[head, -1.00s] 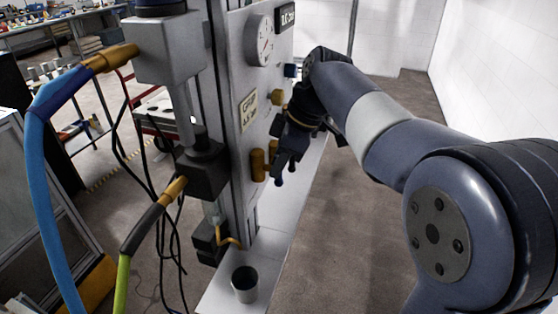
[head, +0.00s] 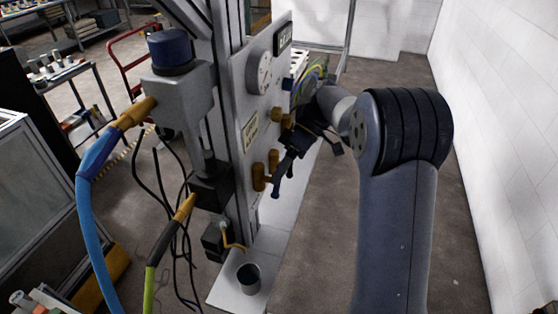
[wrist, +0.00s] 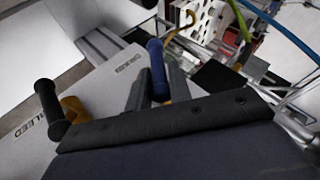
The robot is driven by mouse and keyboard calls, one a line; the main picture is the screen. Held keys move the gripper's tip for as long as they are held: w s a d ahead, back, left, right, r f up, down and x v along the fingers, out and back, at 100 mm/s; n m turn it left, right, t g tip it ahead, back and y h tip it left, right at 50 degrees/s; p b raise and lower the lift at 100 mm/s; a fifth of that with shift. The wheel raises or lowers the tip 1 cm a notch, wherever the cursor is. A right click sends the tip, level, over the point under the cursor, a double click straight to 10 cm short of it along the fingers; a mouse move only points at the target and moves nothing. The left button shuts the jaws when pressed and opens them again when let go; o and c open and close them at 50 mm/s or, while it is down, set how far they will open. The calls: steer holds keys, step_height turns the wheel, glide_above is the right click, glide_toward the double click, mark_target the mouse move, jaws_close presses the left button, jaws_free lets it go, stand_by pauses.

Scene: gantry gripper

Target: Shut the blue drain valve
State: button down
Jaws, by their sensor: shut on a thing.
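The blue drain valve's lever (wrist: 155,60) stands out from the pale panel in the wrist view, with brass at its base. My gripper (wrist: 157,86) has its two grey fingers on either side of the lever, shut on its lower part.
A black-handled valve (wrist: 49,107) marked BLEED is beside it on the panel. In the head view, a round gauge (head: 264,74) and brass fittings (head: 258,177) sit on the panel. A dark cup (head: 248,279) stands below. Blue (head: 91,230) and green hoses hang at left. Floor to the right is clear.

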steer(key=shift+w+f+m+g+y+p, duration=0.15)
steer(key=shift+g+y+p, duration=0.1)
steer(key=shift+g+p, duration=0.2)
steer(key=shift+w+m+g+y+p, duration=0.15)
steer(key=shift+g+y+p, duration=0.15)
steer(key=shift+g, duration=0.25)
steer(key=shift+f, duration=0.1)
steer(key=c, duration=1.4)
jaws_free()
steer(key=shift+d, duration=0.1)
